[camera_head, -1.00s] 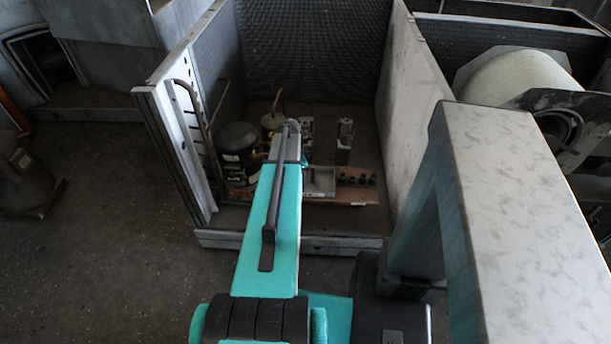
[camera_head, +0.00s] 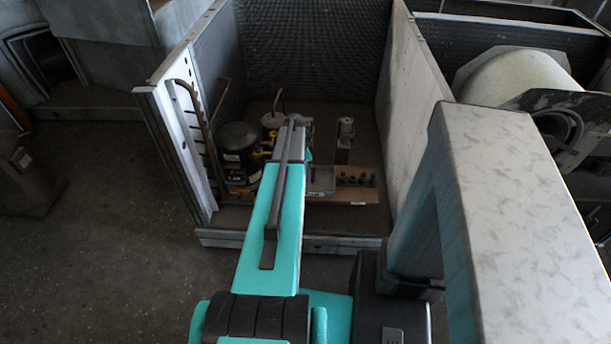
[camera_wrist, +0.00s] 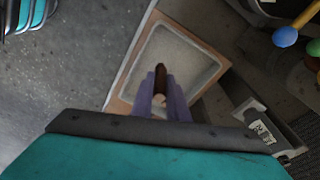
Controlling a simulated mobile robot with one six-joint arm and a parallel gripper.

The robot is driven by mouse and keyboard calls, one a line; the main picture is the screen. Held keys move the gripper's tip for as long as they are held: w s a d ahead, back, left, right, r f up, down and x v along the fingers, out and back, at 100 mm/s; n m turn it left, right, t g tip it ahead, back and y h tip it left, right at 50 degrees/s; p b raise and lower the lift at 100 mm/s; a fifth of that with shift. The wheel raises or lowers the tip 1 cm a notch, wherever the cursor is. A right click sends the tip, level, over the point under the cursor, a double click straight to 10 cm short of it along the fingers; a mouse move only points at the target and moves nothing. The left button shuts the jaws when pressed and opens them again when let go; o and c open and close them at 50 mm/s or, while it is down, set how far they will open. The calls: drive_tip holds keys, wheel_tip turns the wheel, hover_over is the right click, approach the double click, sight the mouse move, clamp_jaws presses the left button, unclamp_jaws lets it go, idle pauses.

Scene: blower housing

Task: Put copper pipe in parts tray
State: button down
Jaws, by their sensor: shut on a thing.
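In the wrist view my gripper (camera_wrist: 166,98) has its two purple-grey fingers shut on a brown copper pipe (camera_wrist: 160,78). Only a short piece of the pipe shows between and beyond the fingers. The parts tray (camera_wrist: 182,60), a pale rectangular tray on a brown board, lies below; the pipe's end overlaps it in the picture. I cannot tell the height between them. In the head view the tray (camera_head: 320,181) shows just right of my arm's end, inside the open housing. My fingers are mostly hidden there behind my own arm.
A black compressor (camera_head: 238,150) and a lighter canister (camera_head: 273,122) stand left of my arm. Housing walls rise left, right (camera_head: 412,90) and behind. Open floor lies in front-left.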

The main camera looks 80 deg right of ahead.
drive_tip(key=shift+f, duration=1.45)
drive_tip(key=shift+f, duration=0.15)
drive_tip(key=c, duration=1.7)
unclamp_jaws()
drive_tip(key=shift+r, duration=0.2)
drive_tip(key=shift+w+a+r+b, duration=0.15)
drive_tip(key=shift+w+r, duration=0.1)
drive_tip(key=shift+r, duration=1.75)
drive_tip(key=shift+w+a+r+b, duration=0.1)
drive_tip(key=shift+w+r, duration=0.2)
drive_tip(key=shift+r, duration=1.65)
drive_tip(key=shift+w+a+r+b, duration=0.15)
drive_tip(key=shift+w+r, duration=0.1)
drive_tip(key=shift+r, duration=1.75)
drive_tip(key=shift+f, duration=0.1)
